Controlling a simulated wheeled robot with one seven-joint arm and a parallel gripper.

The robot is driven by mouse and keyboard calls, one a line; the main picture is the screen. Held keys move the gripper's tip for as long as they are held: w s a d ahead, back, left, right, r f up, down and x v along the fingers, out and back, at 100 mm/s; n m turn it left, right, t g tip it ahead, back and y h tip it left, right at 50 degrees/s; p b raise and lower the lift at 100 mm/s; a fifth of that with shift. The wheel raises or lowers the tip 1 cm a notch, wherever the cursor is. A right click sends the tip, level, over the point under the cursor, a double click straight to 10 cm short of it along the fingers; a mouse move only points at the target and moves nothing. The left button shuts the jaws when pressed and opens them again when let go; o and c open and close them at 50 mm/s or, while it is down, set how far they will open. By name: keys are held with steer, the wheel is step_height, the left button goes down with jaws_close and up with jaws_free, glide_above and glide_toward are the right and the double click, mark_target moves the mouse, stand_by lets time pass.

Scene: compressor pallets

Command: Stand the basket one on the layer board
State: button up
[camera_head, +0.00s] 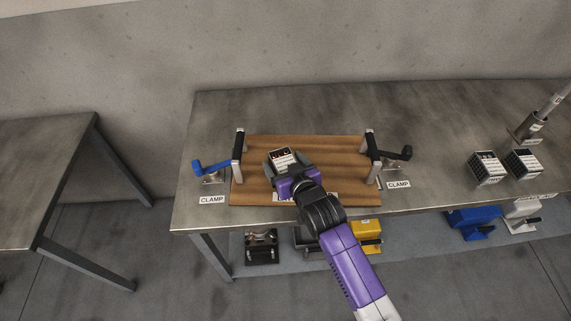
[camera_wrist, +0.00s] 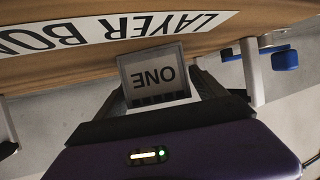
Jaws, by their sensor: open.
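The basket one (camera_head: 283,154) is a small pale crate with dark contents. It is over the brown wooden layer board (camera_head: 335,150) and looks to be standing on it, though its base is hidden. In the wrist view the basket (camera_wrist: 155,72) shows its ONE label upside down, with the board (camera_wrist: 60,75) and its printed sign behind. My gripper (camera_head: 284,164) is open, with its fingers on either side of the basket. It also shows in the wrist view (camera_wrist: 157,88). I cannot tell if either finger touches the basket.
Upright handles stand at both board ends, with a blue clamp (camera_head: 209,168) left and a black clamp (camera_head: 397,154) right. Two more baskets (camera_head: 487,167) (camera_head: 523,163) stand on the bench (camera_head: 440,130) at right, near a metal post. Bare bench lies behind the board.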

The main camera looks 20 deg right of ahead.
steer(key=shift+r, duration=0.25)
steer(key=v, duration=1.2)
steer(key=shift+f, duration=0.1)
steer(key=s+f, duration=0.2)
steer(key=s, duration=0.8)
steer(key=s+r, duration=0.5)
steer(key=s, duration=0.6)
steer(key=s+r+t, duration=0.1)
steer(key=s+r, duration=0.4)
steer(key=s, duration=0.6)
steer(key=shift+s+r, duration=0.3)
steer(key=shift+r, duration=0.1)
steer(key=shift+d, duration=0.15)
